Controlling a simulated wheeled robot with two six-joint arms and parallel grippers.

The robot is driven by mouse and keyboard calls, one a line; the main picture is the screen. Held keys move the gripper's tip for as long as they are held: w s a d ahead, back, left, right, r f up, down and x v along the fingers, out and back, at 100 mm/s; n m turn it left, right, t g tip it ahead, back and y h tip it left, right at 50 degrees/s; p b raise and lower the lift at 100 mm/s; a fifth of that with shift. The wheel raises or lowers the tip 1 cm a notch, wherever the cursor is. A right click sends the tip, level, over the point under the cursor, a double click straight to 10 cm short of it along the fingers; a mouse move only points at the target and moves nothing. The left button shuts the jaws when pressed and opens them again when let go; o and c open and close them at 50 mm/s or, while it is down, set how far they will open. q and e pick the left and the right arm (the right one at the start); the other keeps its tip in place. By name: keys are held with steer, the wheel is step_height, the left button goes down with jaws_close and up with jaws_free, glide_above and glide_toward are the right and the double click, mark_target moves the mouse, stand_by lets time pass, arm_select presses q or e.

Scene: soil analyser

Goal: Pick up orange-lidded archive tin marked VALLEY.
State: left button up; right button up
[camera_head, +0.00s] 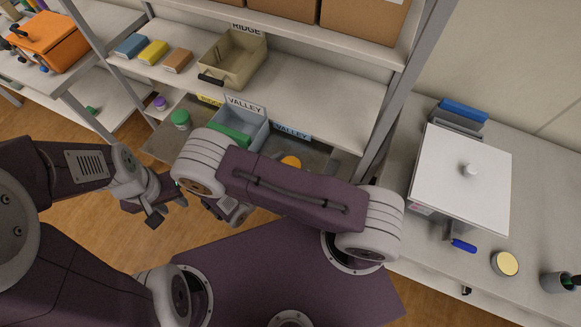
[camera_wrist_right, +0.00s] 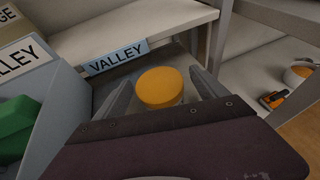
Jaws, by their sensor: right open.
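The archive tin with the orange lid (camera_wrist_right: 160,87) stands on the grey surface by the blue VALLEY label (camera_wrist_right: 116,58). In the head view its lid (camera_head: 291,161) shows just above my right arm, which hides part of it. My right gripper (camera_wrist_right: 160,78) is open, with one finger on each side of the tin and nothing clamped. The head view hides this gripper behind my arm. My left gripper (camera_head: 166,208) hangs over the floor at the left, its dark fingers apart and empty.
A grey-blue bin (camera_head: 246,125) marked VALLEY with a green item stands left of the tin. A beige RIDGE bin (camera_head: 232,62) is on the shelf above. A green-lidded tin (camera_head: 181,119) stands further left. A shelf post (camera_head: 397,95) rises to the right.

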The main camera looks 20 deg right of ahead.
mark_target(296, 162)
steer(key=x, duration=0.3)
steer(key=shift+w+f, duration=0.1)
steer(key=c, duration=1.6)
